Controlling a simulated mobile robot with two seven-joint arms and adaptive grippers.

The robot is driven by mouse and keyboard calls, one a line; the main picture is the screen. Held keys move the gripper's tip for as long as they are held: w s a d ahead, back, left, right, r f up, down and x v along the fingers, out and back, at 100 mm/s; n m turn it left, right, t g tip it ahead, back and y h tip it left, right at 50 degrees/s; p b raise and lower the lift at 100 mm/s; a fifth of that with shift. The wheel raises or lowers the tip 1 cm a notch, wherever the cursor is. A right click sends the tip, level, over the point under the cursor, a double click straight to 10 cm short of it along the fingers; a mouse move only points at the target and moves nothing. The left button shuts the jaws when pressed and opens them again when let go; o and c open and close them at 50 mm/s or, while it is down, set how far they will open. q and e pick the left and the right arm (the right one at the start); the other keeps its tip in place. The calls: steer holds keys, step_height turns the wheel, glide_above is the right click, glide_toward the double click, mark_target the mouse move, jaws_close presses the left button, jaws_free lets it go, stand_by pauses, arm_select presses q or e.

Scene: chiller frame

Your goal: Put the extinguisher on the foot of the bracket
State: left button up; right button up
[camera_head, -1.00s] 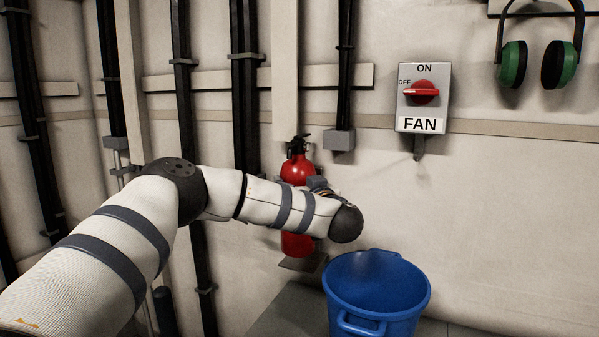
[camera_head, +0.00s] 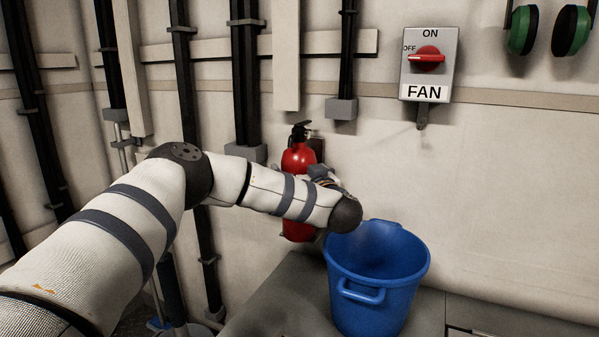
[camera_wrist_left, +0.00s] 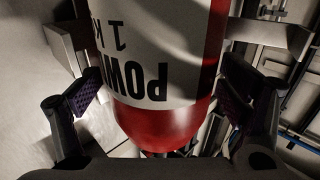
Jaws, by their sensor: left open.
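The red extinguisher (camera_head: 299,158) stands about upright in front of the wall, its black handle on top. In the left wrist view its white label and red lower end (camera_wrist_left: 160,125) fill the middle. My left gripper (camera_wrist_left: 160,88) is open around it, with a dark ridged pad close to each side. Whether the pads touch it I cannot tell. In the head view my wrist covers the extinguisher's middle. A dark part of the bracket (camera_head: 318,147) shows behind it. The foot is mostly hidden, so whether the extinguisher rests on it is unclear. My right gripper is not in view.
A blue bucket (camera_head: 378,285) stands just right of and below my wrist. The FAN switch box (camera_head: 427,70) and green ear defenders (camera_head: 546,30) are on the wall above right. Dark vertical conduits (camera_head: 193,130) run left of the extinguisher. The wall above the bucket is clear.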

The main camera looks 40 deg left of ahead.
arm_select(q)
steer(key=p+v, duration=0.1)
steer(key=v, duration=1.1)
